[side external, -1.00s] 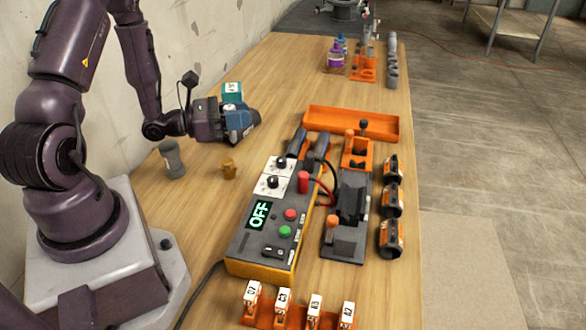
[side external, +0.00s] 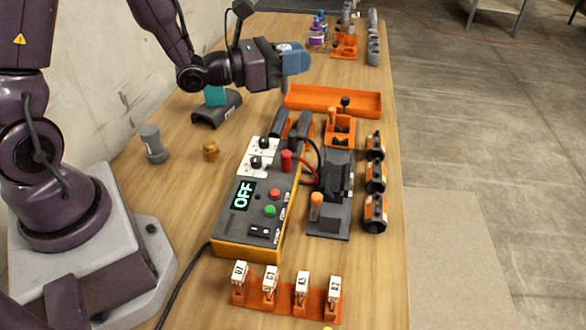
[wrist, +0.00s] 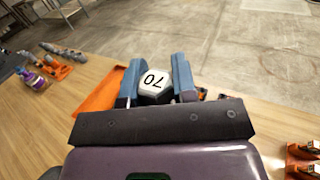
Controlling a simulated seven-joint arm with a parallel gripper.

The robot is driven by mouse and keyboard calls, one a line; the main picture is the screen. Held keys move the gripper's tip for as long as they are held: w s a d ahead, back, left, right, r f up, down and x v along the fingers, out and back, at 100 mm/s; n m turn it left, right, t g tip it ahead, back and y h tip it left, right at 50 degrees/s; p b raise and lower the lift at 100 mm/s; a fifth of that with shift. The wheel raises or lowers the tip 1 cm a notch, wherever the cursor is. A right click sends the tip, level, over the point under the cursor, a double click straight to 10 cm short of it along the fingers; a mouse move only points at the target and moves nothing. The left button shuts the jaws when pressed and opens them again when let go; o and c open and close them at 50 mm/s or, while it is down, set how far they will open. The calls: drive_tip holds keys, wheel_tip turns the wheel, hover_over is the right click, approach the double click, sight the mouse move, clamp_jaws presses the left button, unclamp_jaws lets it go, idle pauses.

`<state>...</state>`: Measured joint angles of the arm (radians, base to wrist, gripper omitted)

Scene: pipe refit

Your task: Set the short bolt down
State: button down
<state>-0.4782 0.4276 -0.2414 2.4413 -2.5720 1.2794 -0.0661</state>
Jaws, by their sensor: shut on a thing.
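My gripper (side external: 295,60) is shut on a white hex-headed piece marked 70, which I take to be the short bolt (wrist: 153,77). In the wrist view the bolt head sits between the two blue fingers of my gripper (wrist: 155,85); its lower part is hidden. In the side view my gripper is raised over the table, behind and above the left end of a long orange tray (side external: 335,104). The bolt is hard to make out there. The orange tray also shows left of the fingers in the wrist view (wrist: 100,92).
A control box (side external: 250,215) reading OFF stands mid-table. Right of it are a black fixture (side external: 335,180) and several orange-banded clamps (side external: 375,178). A teal block (side external: 215,96) sits by a dark curved saddle (side external: 217,112). Labelled white pieces (side external: 270,280) stand in front.

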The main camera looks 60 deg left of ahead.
drive_tip(key=r, duration=0.1)
drive_tip(key=d+r, duration=0.1)
drive_tip(key=r, duration=0.2)
drive_tip(key=shift+d, duration=0.3)
idle(0.5)
